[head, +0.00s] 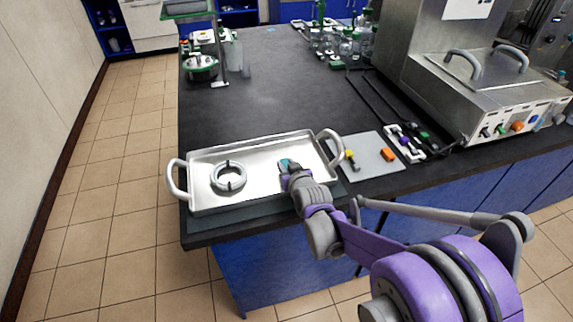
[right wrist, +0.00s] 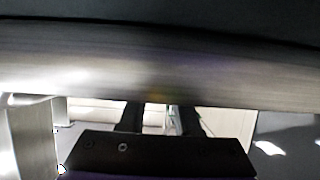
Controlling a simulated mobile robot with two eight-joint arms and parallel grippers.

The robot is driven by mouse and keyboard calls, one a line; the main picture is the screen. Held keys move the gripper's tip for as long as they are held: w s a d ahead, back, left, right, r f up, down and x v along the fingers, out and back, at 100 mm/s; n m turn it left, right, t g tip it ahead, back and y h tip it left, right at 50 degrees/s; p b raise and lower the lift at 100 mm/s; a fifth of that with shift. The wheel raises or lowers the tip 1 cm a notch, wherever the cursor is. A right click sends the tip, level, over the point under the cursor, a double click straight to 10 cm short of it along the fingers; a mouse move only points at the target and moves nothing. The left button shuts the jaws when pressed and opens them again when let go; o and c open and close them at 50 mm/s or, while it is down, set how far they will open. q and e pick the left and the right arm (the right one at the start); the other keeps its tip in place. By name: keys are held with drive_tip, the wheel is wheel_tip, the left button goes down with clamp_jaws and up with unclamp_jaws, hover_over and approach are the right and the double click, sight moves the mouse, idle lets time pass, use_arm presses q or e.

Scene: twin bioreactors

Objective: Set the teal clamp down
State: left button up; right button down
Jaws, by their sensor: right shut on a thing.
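The teal clamp (head: 284,163) shows as a small patch of teal at the tip of my right gripper (head: 288,168) in the head view. My right gripper is shut on it, over the right half of the metal tray (head: 258,151). The gripper hides most of the clamp, and I cannot tell whether the clamp touches the tray floor. In the right wrist view the two dark fingers (right wrist: 162,118) are partly hidden behind a broad, blurred metal band, and the clamp is not clear. My left gripper is not in view.
A silver ring (head: 229,166) with dark marks lies in the tray's left half. A grey mat (head: 374,165) with yellow and orange pieces lies right of the tray. Glassware (head: 347,46) and a steel bath (head: 480,90) stand farther back. The middle of the black bench (head: 280,100) is clear.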

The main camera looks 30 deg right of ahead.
drive_tip(key=shift+f, duration=0.3)
drive_tip(key=c, duration=0.6)
unclamp_jaws()
drive_tip(key=shift+s, duration=0.1)
